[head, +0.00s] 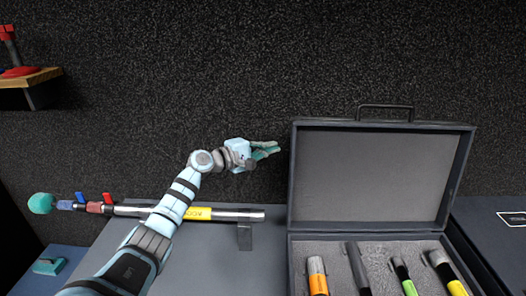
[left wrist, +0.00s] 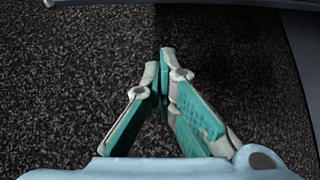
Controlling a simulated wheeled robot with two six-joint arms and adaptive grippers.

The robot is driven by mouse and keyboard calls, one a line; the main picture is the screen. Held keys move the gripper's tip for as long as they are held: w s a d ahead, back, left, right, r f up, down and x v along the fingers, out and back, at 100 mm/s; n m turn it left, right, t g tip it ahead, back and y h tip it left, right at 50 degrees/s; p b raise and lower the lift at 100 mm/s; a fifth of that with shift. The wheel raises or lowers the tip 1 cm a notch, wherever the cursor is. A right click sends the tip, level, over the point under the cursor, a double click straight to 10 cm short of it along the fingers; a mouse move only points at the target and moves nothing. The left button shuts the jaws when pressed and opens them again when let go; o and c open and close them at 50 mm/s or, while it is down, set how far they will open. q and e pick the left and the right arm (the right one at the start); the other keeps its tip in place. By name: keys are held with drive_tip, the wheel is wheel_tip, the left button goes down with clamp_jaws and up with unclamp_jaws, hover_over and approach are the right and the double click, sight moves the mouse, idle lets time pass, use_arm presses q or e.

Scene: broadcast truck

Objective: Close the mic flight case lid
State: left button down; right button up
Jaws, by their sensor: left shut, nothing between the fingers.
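The mic flight case (head: 297,262) stands at the right of the head view with its lid (head: 375,175) raised upright, its grey lining facing me. A dark handle (head: 385,108) is on the lid's top edge. Several microphones lie in the foam, one with an orange band (head: 317,275). My left gripper (head: 277,149) is shut and empty, to the left of the lid's upper left edge and apart from it. In the left wrist view the teal fingers (left wrist: 163,70) meet at their tips before speckled dark wall. My right gripper is not in view.
A boom pole (head: 240,214) with a yellow label and a teal foam end (head: 40,203) lies across a bracket left of the case. A wooden shelf (head: 30,77) juts out at the upper left. A dark carpeted wall (head: 240,60) stands behind everything.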

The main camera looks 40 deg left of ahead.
use_arm(q)
drive_tip(key=d+p, duration=0.1)
drive_tip(key=d, duration=0.1)
drive_tip(key=w+d+p, duration=0.1)
drive_tip(key=shift+d+f, duration=0.1)
drive_tip(key=shift+d, duration=0.3)
drive_tip(key=shift+s, duration=0.1)
